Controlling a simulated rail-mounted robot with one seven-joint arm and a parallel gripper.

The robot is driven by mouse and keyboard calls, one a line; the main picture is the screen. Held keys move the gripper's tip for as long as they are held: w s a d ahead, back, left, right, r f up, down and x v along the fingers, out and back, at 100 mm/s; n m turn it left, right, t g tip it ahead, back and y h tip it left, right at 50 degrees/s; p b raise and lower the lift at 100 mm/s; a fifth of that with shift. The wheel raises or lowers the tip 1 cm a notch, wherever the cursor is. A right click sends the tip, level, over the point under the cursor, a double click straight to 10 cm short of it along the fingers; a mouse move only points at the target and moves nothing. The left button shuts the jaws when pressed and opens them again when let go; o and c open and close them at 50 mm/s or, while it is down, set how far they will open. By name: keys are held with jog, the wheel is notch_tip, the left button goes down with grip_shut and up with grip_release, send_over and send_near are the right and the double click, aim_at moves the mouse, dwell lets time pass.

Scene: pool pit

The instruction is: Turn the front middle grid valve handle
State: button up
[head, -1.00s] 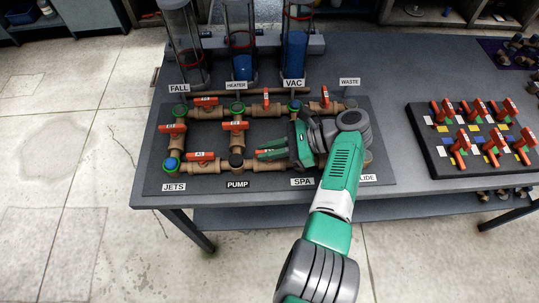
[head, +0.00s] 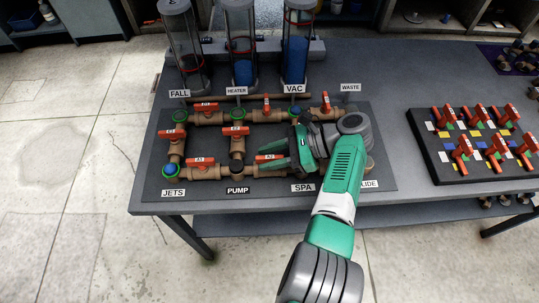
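The front row of the valve grid runs along the table's front edge, between JETS and SLIDE. The front middle grid valve's orange-red handle (head: 268,157) sits on the pipe between the PUMP and SPA labels and lies roughly along the pipe. My gripper (head: 274,158) reaches in from the right, just at this handle, with its green fingers pointing left. The fingers look apart, with part of the handle showing between them. Whether they touch it cannot be told. The gripper body and wrist hide the pipe and valves behind SPA and SLIDE.
Other orange-red handles stand close by, including the front left one (head: 200,161) and one above PUMP (head: 234,131). Clear cylinders (head: 240,50) rise behind the grid. A dark board with several orange-red handles (head: 473,142) lies on the right. Bare grey tabletop (head: 392,80) separates them.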

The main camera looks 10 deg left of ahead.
aim_at(279, 156)
jog(key=b+v, duration=0.1)
jog(key=v, duration=0.1)
jog(key=b+v, duration=0.2)
jog(key=f+b+v, duration=0.1)
jog(key=v, duration=0.1)
jog(key=shift+w+d+r, duration=0.1)
jog(key=shift+w+d, duration=0.05)
jog(key=shift+d, duration=0.1)
jog(key=shift+w+d+r+b, duration=0.1)
jog(key=shift+d+r+b, duration=0.4)
jog(key=shift+r+b, duration=0.15)
